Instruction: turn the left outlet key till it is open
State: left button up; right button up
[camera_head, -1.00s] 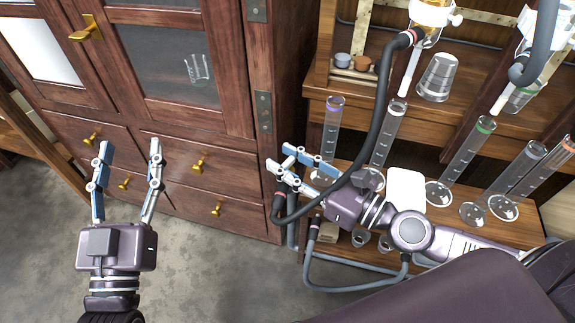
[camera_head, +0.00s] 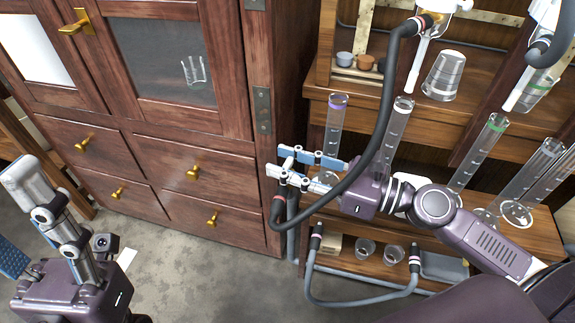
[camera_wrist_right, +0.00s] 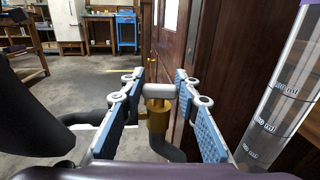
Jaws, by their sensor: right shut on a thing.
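The left outlet key (camera_wrist_right: 160,90) is a light grey handle on a brass valve body (camera_wrist_right: 158,118). In the right wrist view it lies crosswise between the two blue-padded fingers of my right gripper (camera_wrist_right: 158,88). In the head view my right gripper (camera_head: 277,162) is shut on this key, by the cabinet's right corner. The key is mostly hidden there, so its exact angle is hard to read. A dark hose leads down from the valve. My left gripper (camera_head: 20,215) is empty at the lower left, its fingers spread and partly cut off by the frame.
A thick grey hose (camera_head: 385,110) loops over my right gripper's wrist. Several tall glass cylinders (camera_head: 393,135) stand close to my right arm. A wooden cabinet (camera_head: 235,175) with brass knobs fills the left.

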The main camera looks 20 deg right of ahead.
jog(key=shift+n+g+y, duration=0.5)
jog(key=shift+g, duration=0.1)
jog(key=shift+n+g+y, duration=0.6)
jog(key=shift+n+g, duration=0.1)
jog(key=shift+g, duration=0.2)
jog(key=o, duration=1.2)
jog(key=v, duration=1.2)
jog(key=shift+s+a+f, duration=0.1)
